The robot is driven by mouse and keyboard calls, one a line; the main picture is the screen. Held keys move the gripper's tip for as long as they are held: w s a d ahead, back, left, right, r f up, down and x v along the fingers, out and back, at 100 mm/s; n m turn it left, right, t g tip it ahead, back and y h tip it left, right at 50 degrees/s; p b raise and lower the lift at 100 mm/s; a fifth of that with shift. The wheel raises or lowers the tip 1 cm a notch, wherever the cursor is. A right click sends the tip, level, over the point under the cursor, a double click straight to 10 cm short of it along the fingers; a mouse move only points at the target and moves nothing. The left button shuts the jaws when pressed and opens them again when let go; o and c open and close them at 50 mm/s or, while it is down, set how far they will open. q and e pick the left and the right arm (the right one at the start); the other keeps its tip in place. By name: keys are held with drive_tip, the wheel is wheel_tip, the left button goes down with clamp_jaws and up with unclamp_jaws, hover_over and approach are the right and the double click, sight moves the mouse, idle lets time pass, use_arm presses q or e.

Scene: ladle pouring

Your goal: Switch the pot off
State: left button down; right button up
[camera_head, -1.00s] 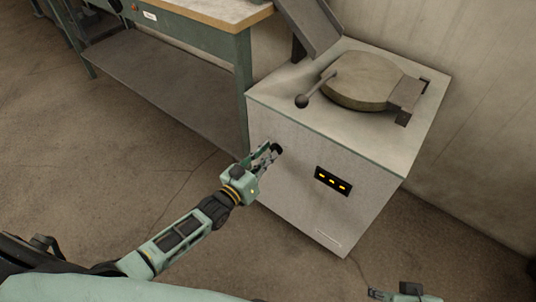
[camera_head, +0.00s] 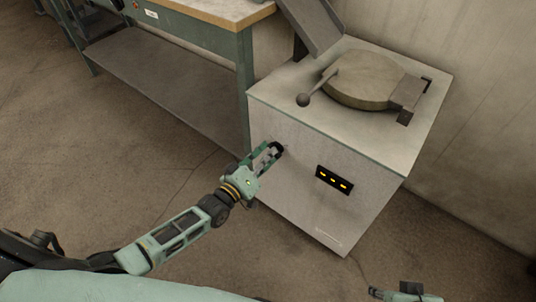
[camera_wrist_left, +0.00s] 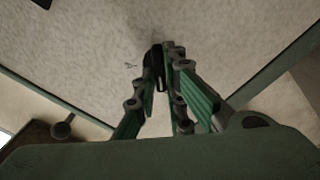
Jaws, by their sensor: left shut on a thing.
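The pot is a pale box-shaped unit (camera_head: 310,215) with a round brown lid (camera_head: 365,82) that is closed, with a ball-ended handle (camera_head: 303,100). A dark knob (camera_head: 279,148) sits on its front face, left of a black display (camera_head: 334,181) lit with yellow dashes. My left gripper (camera_head: 274,152) is at the front face, shut on the knob. In the left wrist view its fingers (camera_wrist_left: 160,75) close around the dark knob, which they partly hide. My right gripper (camera_head: 405,293) shows only in part at the bottom edge; its jaws are unclear.
A workbench (camera_head: 205,12) with a wooden top and a lower shelf stands left of the pot. A grey chute-like plate (camera_head: 312,25) rises behind the pot's left side. A wall stands behind on the right. The floor in front is clear.

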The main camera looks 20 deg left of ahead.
idle(0.3)
use_arm(q)
drive_tip(key=c, duration=1.8)
unclamp_jaws()
drive_tip(key=v, duration=1.2)
